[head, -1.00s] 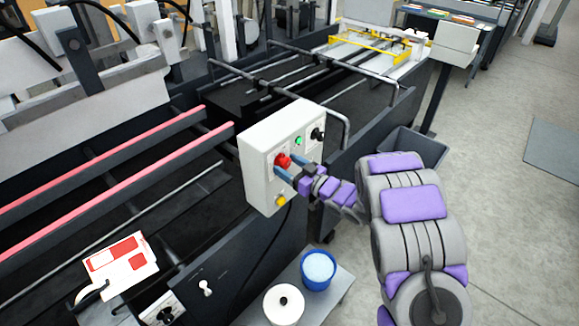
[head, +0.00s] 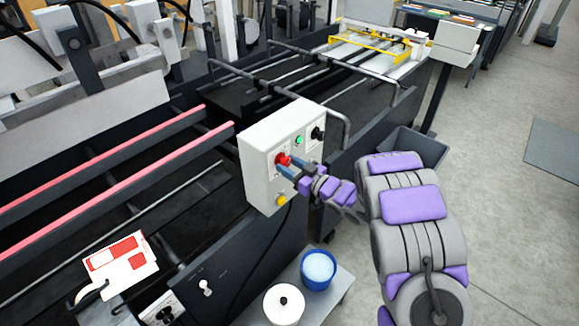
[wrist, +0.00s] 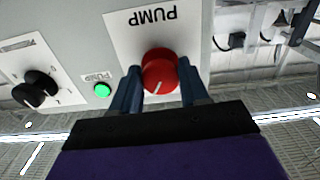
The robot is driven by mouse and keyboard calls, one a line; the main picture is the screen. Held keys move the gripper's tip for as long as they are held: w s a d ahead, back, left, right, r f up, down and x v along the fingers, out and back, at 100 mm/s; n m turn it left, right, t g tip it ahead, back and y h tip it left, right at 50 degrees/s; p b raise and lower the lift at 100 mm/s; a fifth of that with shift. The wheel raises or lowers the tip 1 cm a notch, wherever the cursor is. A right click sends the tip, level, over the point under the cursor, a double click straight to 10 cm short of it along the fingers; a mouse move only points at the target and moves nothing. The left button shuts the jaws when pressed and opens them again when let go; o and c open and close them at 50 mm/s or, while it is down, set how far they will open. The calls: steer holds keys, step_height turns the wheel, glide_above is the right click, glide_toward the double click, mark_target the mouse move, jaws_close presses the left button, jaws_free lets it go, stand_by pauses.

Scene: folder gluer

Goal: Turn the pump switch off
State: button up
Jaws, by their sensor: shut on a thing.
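The pump switch is a red round knob (wrist: 160,72) beneath a PUMP label that reads upside down in the wrist view. It also shows in the head view (head: 283,159) on the front of a white control box (head: 258,185). A pale pointer line on the knob runs toward its lower left in the wrist view. My gripper (wrist: 160,76) has its blue fingers on either side of the knob and is shut on it. My gripper also shows in the head view (head: 287,166). A green pump lamp (wrist: 102,90) beside the knob looks lit.
A black knob (wrist: 35,90) sits on the same panel, and a yellow button (head: 281,200) is lower on the box. A blue bucket (head: 318,270) and a white lidded pot (head: 284,304) stand below. Bent black bars (head: 338,130) pass close behind the box. Open floor lies right.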

steer(key=shift+f, duration=0.1)
steer(key=n+b, duration=0.4)
steer(key=shift+f, duration=0.15)
steer(key=n+b, duration=0.3)
steer(key=shift+d+n+b, duration=0.1)
steer(key=shift+n+b, duration=0.2)
steer(key=shift+n, duration=0.1)
steer(key=n+b, duration=0.2)
steer(key=n, duration=0.1)
steer(key=n+b, duration=0.2)
steer(key=b, duration=0.1)
steer(key=shift+r+n, duration=0.2)
steer(key=shift+n, duration=0.2)
steer(key=o, duration=1)
steer(key=shift+o, duration=0.2)
steer(key=shift+r, duration=0.1)
steer(key=p+v, duration=0.1)
steer(key=v, duration=1.6)
